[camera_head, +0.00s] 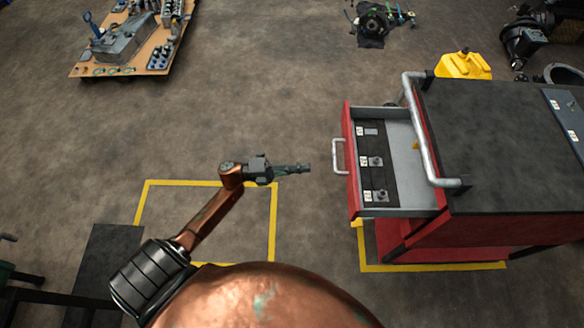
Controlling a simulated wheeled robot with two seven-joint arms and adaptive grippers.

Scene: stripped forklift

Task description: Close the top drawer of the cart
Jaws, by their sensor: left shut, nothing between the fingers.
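The red cart (480,228) with a dark top (490,130) stands at the right. Its top drawer (352,165) is pulled out toward the left and stands open. Small labelled parts lie on a dark liner inside the drawer. A pale handle (339,156) is on the drawer's red front. My left gripper (306,169) is shut and empty. It points right at the drawer front, with a small gap between its tips and the handle. My right gripper is not in view.
A yellow container (463,66) stands behind the cart. A board with metal parts (122,70) lies at the upper left.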

